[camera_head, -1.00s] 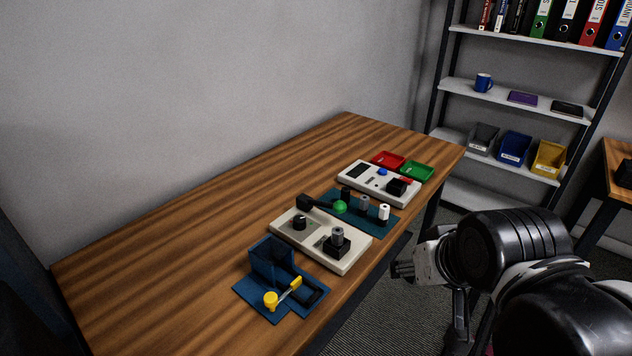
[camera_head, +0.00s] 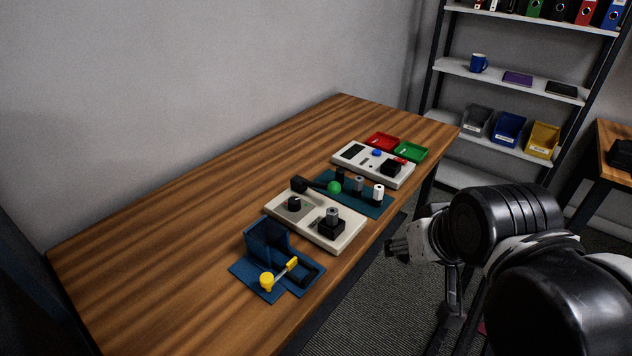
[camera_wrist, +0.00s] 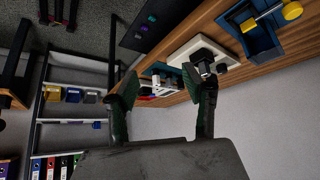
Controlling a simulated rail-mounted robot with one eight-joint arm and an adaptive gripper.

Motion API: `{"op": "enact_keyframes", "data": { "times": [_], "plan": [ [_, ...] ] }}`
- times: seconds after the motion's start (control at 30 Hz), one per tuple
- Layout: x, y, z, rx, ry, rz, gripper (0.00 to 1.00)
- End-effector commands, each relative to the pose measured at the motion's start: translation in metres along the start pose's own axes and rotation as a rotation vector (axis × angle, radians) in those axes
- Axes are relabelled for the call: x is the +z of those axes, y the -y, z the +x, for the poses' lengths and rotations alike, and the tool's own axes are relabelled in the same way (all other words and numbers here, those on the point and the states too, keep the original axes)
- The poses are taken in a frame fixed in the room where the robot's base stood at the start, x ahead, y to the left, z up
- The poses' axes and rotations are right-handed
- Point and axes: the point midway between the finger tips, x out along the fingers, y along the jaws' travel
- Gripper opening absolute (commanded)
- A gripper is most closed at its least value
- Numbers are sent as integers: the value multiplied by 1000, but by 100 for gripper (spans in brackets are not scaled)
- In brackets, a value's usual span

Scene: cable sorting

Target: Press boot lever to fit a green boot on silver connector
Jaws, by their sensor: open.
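A blue boot station (camera_head: 264,241) stands at the near end of the table, with a yellow-knobbed lever (camera_head: 267,281) on its front; the lever also shows in the wrist view (camera_wrist: 291,12). A white fixture (camera_head: 345,236) beside it has a black knob and a black holder with a grey silver-topped cylinder (camera_head: 332,214) upright in it. No green boot can be clearly identified. My gripper (camera_wrist: 163,92) is open and empty, off the table's right side.
A second white panel (camera_head: 347,158) with a blue button, a red tray (camera_head: 382,142) and a green tray (camera_head: 411,152) sit at the far end. The table's left side (camera_head: 170,230) is bare. A shelf (camera_head: 510,80) stands beyond.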

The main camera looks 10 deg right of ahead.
Motion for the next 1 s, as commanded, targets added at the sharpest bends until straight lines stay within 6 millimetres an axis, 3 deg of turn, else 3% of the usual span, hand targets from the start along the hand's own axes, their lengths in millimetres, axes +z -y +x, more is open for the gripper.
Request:
{"op": "enact_keyframes", "data": {
  "times": [0.17, 0.5, 1.0],
  "plan": [
    [0, 0, 0, 0, 0, 0, 45],
    [0, 0, 0, 0, 0, 0, 1],
    [0, 0, 0, 0, 0, 0, 0]
  ]
}}
